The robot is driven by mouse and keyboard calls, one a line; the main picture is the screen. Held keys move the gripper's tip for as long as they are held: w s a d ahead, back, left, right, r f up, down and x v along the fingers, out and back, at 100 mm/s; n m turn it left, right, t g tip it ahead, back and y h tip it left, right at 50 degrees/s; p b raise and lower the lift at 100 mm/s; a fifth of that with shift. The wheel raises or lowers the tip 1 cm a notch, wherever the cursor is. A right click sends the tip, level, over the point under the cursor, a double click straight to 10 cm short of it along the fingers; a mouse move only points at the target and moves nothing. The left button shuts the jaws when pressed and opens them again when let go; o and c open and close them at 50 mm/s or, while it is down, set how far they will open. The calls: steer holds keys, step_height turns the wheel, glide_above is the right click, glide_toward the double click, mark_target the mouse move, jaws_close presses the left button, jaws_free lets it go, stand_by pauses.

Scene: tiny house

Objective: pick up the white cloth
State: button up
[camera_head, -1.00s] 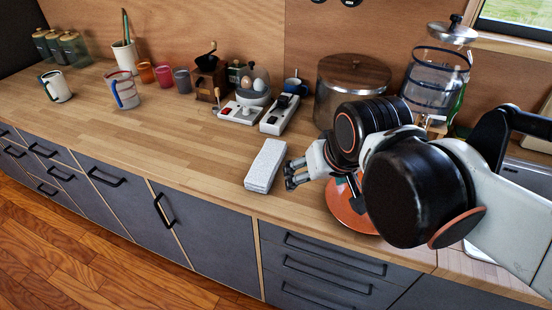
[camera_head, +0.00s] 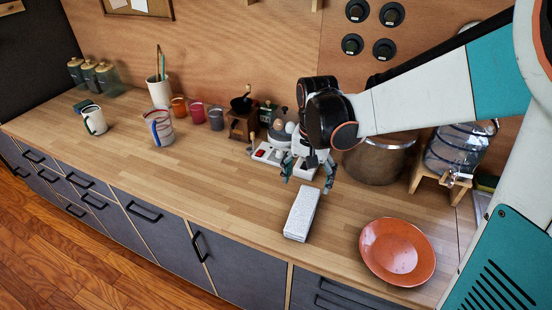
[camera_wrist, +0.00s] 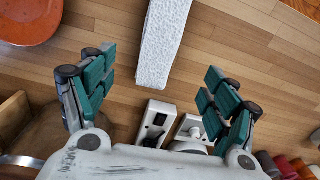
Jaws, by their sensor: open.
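The white cloth (camera_head: 302,213) is a folded, narrow, textured block lying on the wooden counter near its front edge. In the wrist view the cloth (camera_wrist: 162,45) lies ahead of the fingers, its near end roughly between their tips. My gripper (camera_head: 308,177) is above the counter just behind the cloth's far end, pointing down. In the wrist view my gripper (camera_wrist: 153,75) has its two green-padded fingers wide apart with nothing between them. No contact with the cloth shows.
An orange plate (camera_head: 397,251) lies right of the cloth. White switch boxes (camera_head: 270,154) sit behind my gripper. A large metal pot (camera_head: 379,162) and a glass dispenser (camera_head: 458,150) stand at the back right. Mugs and cups stand left. The counter left of the cloth is clear.

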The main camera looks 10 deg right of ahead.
mark_target(304, 209)
steer(key=f+b, duration=0.1)
steer(key=f, duration=0.3)
steer(key=f+b, duration=0.2)
steer(key=f, duration=0.3)
steer(key=f+b, duration=0.2)
steer(key=f, duration=0.3)
steer(key=shift+w, duration=0.25)
steer(key=c, duration=1.2)
